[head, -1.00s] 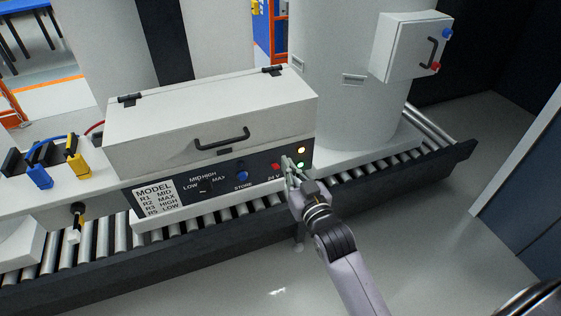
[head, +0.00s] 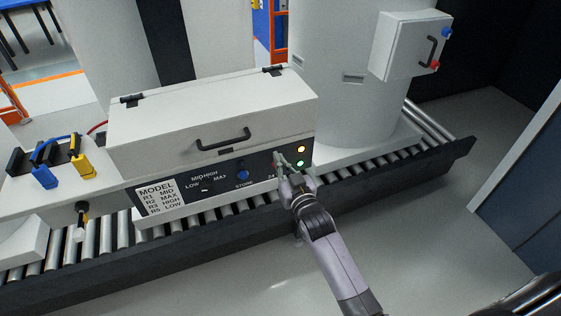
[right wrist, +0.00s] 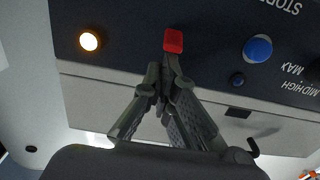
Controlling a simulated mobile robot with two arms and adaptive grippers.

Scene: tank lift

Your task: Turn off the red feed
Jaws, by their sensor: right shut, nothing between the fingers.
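The control panel (head: 222,180) is a dark strip on the front of a pale lidded box. Its small red switch (right wrist: 173,40) shows in the right wrist view, just beyond my fingertips. My right gripper (head: 279,159) is shut and empty, in front of the panel's right part, and it covers the red switch almost fully in the head view. In the right wrist view its fingertips (right wrist: 168,62) meet at the red switch's edge; I cannot tell if they touch it. An amber lamp (head: 301,150) and a green lamp (head: 300,163) are lit.
A blue knob (head: 242,174) is left of the red switch. Blue (head: 44,177) and yellow (head: 79,165) handles stand left of the box, with a red hose (head: 95,127) behind. A cabinet (head: 408,45) is on the right tank. A roller conveyor (head: 375,158) runs below.

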